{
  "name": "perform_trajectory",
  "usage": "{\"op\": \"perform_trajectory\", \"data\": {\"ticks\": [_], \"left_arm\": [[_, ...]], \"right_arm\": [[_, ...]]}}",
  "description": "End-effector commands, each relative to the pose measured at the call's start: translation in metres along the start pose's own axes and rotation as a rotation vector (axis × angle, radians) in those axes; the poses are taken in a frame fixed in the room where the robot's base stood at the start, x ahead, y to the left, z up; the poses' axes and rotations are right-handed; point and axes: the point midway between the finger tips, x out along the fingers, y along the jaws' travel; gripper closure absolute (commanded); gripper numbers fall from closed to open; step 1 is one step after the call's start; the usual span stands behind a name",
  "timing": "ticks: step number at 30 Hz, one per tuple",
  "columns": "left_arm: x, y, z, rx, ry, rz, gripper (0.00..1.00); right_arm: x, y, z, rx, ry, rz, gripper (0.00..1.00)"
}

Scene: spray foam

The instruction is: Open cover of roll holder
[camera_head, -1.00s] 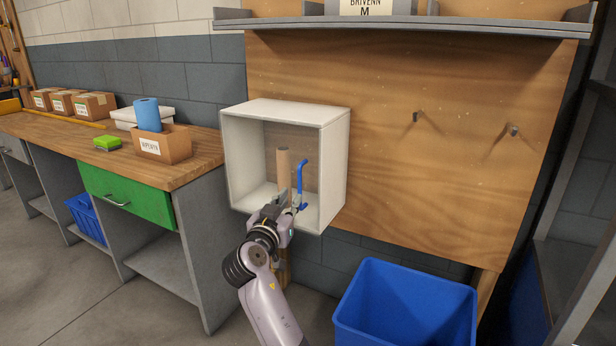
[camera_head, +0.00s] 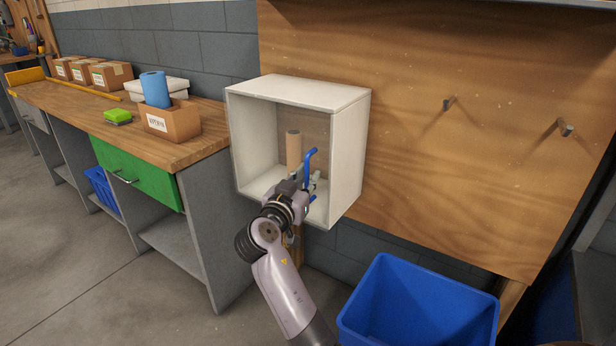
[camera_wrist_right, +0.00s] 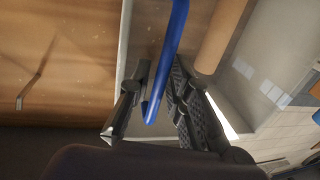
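The roll holder is a white box (camera_head: 349,150) with an open front, fixed to a plywood board. I see no panel across its front. Inside stands a brown cardboard tube (camera_head: 293,150), and beside it a blue bent bar (camera_head: 308,165). My right gripper (camera_head: 313,182) reaches into the box's lower front, at the blue bar. In the right wrist view the blue bar (camera_wrist_right: 170,55) runs between the two fingers of the right gripper (camera_wrist_right: 160,72), which are apart. It lies close to one finger; I cannot tell whether it touches. My left gripper is out of view.
A blue bin (camera_head: 415,305) stands on the floor below the board. Hooks (camera_head: 565,128) stick out of the board at the right. A workbench (camera_head: 190,160) at the left carries a cardboard box (camera_head: 170,122) with a blue roll (camera_head: 155,88) and a green sponge (camera_head: 118,116).

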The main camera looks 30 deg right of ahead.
Motion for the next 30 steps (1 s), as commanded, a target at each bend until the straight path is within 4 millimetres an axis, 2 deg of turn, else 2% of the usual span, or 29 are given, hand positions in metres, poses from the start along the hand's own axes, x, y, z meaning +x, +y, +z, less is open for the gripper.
{"op": "perform_trajectory", "data": {"ticks": [8, 30], "left_arm": [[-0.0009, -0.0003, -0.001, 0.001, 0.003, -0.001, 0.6], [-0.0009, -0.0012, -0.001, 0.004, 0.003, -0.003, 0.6]], "right_arm": [[0.0002, 0.0, 0.0, 0.0, 0.0, 0.0, 1.0], [0.0003, 0.0, -0.0003, 0.0, 0.001, 0.001, 1.0]]}}
